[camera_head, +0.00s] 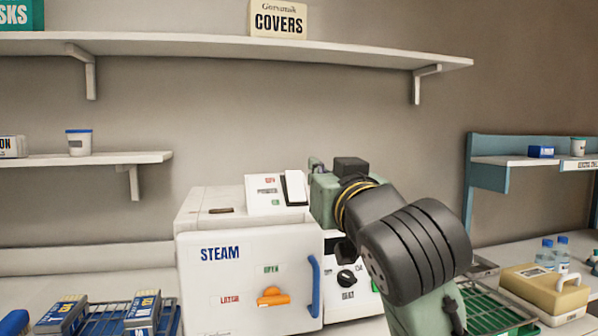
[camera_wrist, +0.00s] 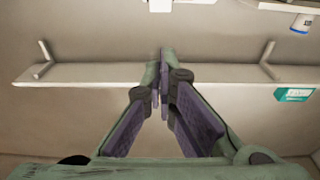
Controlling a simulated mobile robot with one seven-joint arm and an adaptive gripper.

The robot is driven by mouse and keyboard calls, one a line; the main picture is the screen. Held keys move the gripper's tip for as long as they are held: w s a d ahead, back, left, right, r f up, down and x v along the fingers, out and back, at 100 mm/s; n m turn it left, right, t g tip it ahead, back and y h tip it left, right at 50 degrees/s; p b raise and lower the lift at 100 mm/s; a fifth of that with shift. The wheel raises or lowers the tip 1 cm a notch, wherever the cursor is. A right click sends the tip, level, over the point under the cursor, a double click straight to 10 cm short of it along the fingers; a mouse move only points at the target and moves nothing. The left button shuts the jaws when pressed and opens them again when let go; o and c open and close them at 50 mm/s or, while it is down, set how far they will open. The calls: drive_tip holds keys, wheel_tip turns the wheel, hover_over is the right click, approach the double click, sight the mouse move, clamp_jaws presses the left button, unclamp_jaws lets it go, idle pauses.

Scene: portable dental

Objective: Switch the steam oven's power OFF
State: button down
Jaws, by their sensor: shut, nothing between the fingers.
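The white steam oven (camera_head: 245,265) stands on the counter in the head view, with STEAM lettering, a blue handle (camera_head: 314,286) and an orange latch (camera_head: 272,296) on its front door. On its top is a small sloped panel (camera_head: 265,196) with a white rocker switch (camera_head: 296,188) and small red and green labels, too small to read. My gripper (camera_head: 315,164) is just right of and slightly above the switch; I cannot tell whether it touches. In the wrist view my gripper's fingers (camera_wrist: 165,62) are closed together and empty. The oven does not show in that view.
A dial panel (camera_head: 348,280) right of the oven is partly hidden by my arm. Blue-labelled boxes (camera_head: 143,309) sit in a rack at front left. A beige case (camera_head: 545,287) and bottles stand at right.

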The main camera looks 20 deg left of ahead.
drive_tip(key=r+p, duration=0.1)
drive_tip(key=p, duration=0.2)
hover_over(298, 193)
drive_tip(key=r+v, duration=0.1)
drive_tip(key=v, duration=0.4)
drive_tip(key=w+a+f, duration=0.1)
drive_tip(key=w+f+p, duration=0.1)
drive_tip(key=shift+w+a, duration=0.25)
drive_tip(key=shift+a, duration=0.15)
drive_tip(key=shift+w+a+f, duration=0.2)
drive_tip(key=shift+f, duration=0.15)
drive_tip(key=shift+w+a, duration=0.4)
drive_tip(key=shift+w, duration=0.15)
drive_tip(key=shift+d+r+p, duration=0.1)
drive_tip(key=shift+p, duration=0.25)
